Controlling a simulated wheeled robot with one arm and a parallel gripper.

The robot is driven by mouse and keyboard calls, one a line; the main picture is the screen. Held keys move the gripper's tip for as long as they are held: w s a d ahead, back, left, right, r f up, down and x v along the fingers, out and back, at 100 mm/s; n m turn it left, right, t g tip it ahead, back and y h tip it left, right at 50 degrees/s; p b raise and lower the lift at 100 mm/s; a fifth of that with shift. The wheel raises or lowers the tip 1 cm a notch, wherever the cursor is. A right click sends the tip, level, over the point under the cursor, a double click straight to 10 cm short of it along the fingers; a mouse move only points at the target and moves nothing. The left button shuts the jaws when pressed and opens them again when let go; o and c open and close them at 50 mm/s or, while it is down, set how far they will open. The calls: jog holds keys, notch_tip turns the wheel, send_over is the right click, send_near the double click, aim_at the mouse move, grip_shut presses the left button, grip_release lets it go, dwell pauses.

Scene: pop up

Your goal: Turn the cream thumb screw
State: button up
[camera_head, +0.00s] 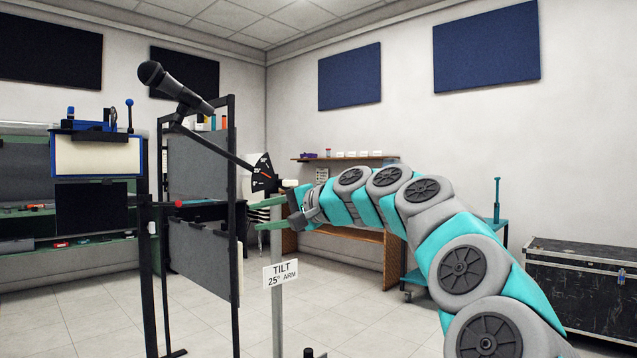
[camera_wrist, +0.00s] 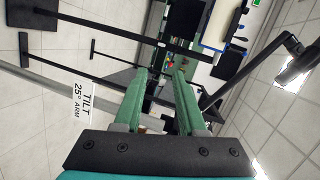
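In the head view a grey stand pole (camera_head: 277,315) bears a sign (camera_head: 281,273) reading "TILT 25° ARM". A black dial (camera_head: 263,173) with white marks and an orange-red pointer sits at its top. A small cream piece (camera_head: 290,183) just right of the dial looks like the thumb screw; its shape is too small to make out. A boom carries a microphone (camera_head: 178,86) up to the left. My gripper (camera_head: 262,215) is open, its green fingers pointing left just below the dial. The wrist view shows the fingers (camera_wrist: 160,71) apart; I cannot identify the screw there.
A black rack frame with grey panels (camera_head: 200,262) stands close left of the pole. A wooden shelf unit (camera_head: 345,235) and a teal cart are behind my arm. A black case (camera_head: 585,290) is at the right. Open floor lies around the pole.

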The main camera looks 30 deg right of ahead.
aim_at(293, 184)
jog(key=w+d+r+m+t+h, duration=0.1)
jog(key=d+r+m+t, duration=0.15)
jog(key=d, duration=0.45)
jog(key=w+d+r+m+t+h, duration=0.1)
jog(key=w+d+r+m+t, duration=0.15)
jog(key=d, duration=0.45)
jog(key=shift+n+g, duration=0.3)
jog(key=shift+g, duration=0.2)
jog(key=shift+r+p+x, duration=0.2)
jog(key=shift+p+x, duration=0.25)
jog(key=shift+x, duration=0.45)
jog(key=shift+r+p+x, duration=0.2)
jog(key=shift+p+x, duration=0.25)
jog(key=shift+x, duration=0.45)
jog(key=shift+r+p+x, duration=0.2)
jog(key=shift+p+x, duration=0.25)
jog(key=shift+x, duration=0.5)
jog(key=shift+w+a+f+p, duration=0.15)
jog(key=shift+w+a+p, duration=0.2)
jog(key=shift+w, duration=0.2)
jog(key=shift+f, duration=0.1)
grip_shut()
